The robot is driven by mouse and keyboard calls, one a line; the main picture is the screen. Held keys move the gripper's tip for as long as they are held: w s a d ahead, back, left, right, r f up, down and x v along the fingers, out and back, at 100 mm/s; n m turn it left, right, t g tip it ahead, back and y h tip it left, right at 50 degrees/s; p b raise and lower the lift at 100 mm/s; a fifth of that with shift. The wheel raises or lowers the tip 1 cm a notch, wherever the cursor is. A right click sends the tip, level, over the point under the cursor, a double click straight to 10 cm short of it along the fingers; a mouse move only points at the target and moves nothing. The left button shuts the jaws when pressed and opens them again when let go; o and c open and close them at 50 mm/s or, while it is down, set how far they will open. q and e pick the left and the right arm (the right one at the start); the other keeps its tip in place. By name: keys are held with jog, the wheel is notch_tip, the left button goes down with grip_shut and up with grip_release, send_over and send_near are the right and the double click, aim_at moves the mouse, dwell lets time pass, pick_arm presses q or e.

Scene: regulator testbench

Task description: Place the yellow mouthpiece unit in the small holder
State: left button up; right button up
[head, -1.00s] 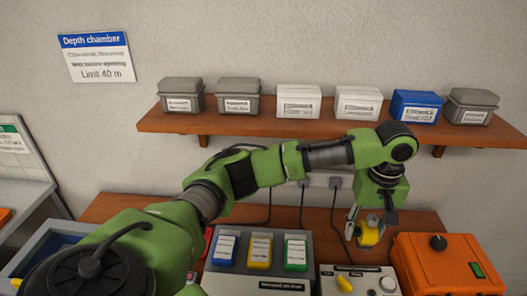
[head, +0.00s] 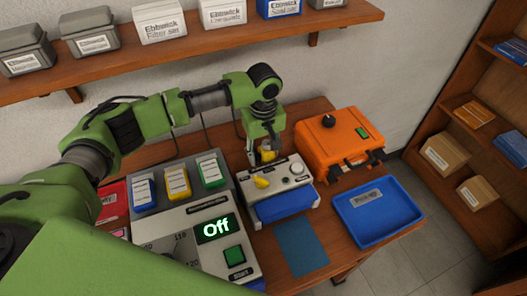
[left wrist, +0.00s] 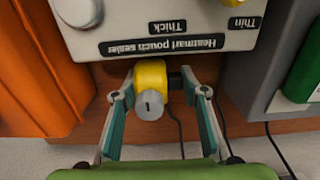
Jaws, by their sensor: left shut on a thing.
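The yellow mouthpiece unit (left wrist: 151,76) is between the fingers of my left gripper (left wrist: 162,92) in the left wrist view, with a grey round end towards the camera and a dark stub at its right. My left gripper (head: 264,155) is shut on it. In the head view the mouthpiece unit (head: 268,155) shows only partly, low behind the pouch sealer. Whether it touches the bench cannot be told. I cannot make out a small holder in either view. My right gripper is not in view.
The pouch sealer (head: 285,175) with a yellow knob stands just in front of the gripper. An orange case (head: 340,145) is to its right, a grey tester (head: 185,225) with an "Off" display to its left. A blue tray (head: 405,221) and a blue mat (head: 302,246) lie nearer.

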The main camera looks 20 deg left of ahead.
pick_arm(q)
jog(key=o, duration=1.1)
jog(key=shift+f, duration=0.1)
jog(key=shift+o, duration=0.8)
